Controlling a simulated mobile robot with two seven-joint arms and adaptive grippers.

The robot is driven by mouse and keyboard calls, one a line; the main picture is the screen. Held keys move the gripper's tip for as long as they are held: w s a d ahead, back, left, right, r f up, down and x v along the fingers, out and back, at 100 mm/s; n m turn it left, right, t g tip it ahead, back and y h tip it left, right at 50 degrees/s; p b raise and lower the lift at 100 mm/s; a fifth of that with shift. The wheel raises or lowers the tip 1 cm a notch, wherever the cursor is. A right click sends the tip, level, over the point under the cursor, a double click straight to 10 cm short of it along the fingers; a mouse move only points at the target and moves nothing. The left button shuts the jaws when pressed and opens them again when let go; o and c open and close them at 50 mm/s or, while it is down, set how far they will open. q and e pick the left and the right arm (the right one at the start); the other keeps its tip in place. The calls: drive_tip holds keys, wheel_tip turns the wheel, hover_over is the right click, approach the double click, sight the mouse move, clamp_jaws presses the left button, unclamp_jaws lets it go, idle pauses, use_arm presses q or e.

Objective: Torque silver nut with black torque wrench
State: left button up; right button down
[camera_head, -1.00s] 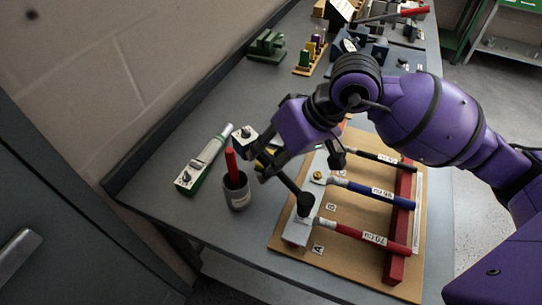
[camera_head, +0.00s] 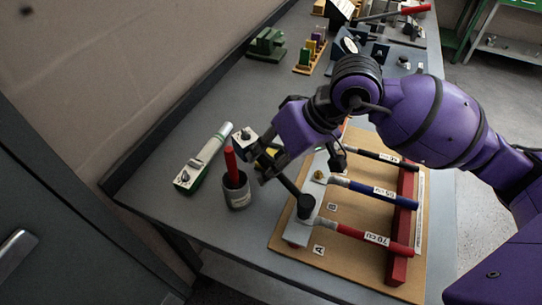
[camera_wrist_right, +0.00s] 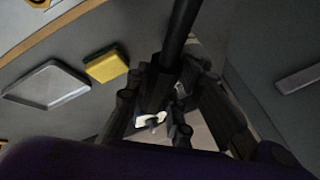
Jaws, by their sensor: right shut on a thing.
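My right gripper (camera_head: 268,166) is shut on the black torque wrench (camera_head: 289,186). The wrench slants down to the right, and its round dark head (camera_head: 305,207) sits over the pale terminal block (camera_head: 297,232) by label A, at the end of the red cable. The head covers whatever is beneath it, so I cannot see a silver nut there. In the right wrist view the black wrench shaft (camera_wrist_right: 180,35) runs between the dark fingers. My left gripper is not in view.
A brown board (camera_head: 345,265) carries the red, blue and black cables and a red rail (camera_head: 398,262). A brass-coloured nut (camera_head: 319,176) shows near label B.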

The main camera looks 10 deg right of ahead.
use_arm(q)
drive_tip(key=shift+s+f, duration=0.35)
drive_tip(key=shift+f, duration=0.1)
use_arm(e)
drive_tip(key=shift+f, duration=0.35)
drive_tip(key=shift+w, duration=0.1)
use_arm(q)
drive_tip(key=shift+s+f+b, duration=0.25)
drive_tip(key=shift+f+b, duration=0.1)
drive_tip(key=shift+b, duration=0.15)
use_arm(e)
drive_tip(key=shift+w+d+m+t+h, duration=0.15)
drive_tip(key=shift+d+m+t, duration=0.1)
drive_tip(key=shift+d+m, duration=0.25)
drive_tip(key=shift+w+d+m+t+h, duration=0.15)
drive_tip(key=shift+d+m+t, duration=0.1)
drive_tip(key=shift+d+m, duration=0.2)
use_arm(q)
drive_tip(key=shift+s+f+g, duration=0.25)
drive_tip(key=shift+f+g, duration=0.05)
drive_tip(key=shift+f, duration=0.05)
use_arm(e)
drive_tip(key=shift+w+d+m+t, duration=0.15)
drive_tip(key=shift+d+m+t, duration=0.35)
drive_tip(key=shift+d+m, duration=0.45)
use_arm(q)
drive_tip(key=shift+b, duration=0.3)
use_arm(e)
drive_tip(key=shift+h, duration=0.3)
